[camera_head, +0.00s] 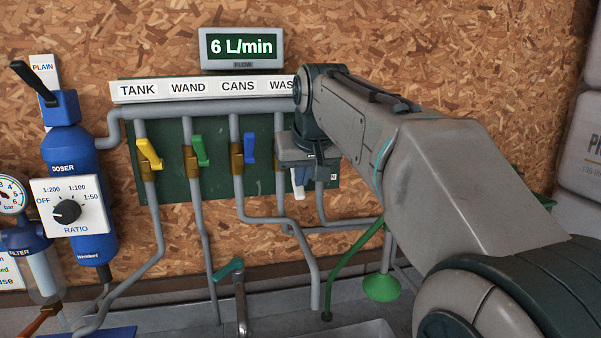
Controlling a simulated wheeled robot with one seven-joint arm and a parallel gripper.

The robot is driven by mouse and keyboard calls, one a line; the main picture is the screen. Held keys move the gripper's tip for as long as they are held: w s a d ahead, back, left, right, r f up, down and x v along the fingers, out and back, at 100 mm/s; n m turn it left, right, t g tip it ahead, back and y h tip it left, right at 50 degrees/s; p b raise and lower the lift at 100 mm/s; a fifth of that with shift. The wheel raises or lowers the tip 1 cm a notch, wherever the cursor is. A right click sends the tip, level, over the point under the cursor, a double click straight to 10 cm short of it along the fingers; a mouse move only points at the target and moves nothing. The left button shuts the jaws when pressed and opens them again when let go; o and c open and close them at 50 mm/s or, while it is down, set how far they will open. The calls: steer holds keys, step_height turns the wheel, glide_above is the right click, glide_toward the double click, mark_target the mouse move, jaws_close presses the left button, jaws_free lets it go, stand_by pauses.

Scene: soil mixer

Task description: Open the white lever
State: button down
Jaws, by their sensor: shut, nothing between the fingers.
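The white lever (299,184) shows only in part, below my gripper, under the label that reads "WAS" before my arm cuts it off. My gripper (307,166) is in front of the valve panel, over this lever and its valve. Its fingers are shut with nothing between them. The arm and gripper hide the valve body and the upper part of the lever, so I cannot tell its full angle or whether the fingers touch it.
To the left are the blue lever (250,148), green lever (200,150) and tilted yellow lever (150,153). The flow display (242,47) reads 6 L/min. A blue doser (70,160) stands far left. Grey pipes and a green funnel (381,287) lie below.

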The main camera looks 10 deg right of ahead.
steer(key=s+v, duration=0.1)
steer(key=v, duration=1.1)
steer(key=shift+f, duration=0.35)
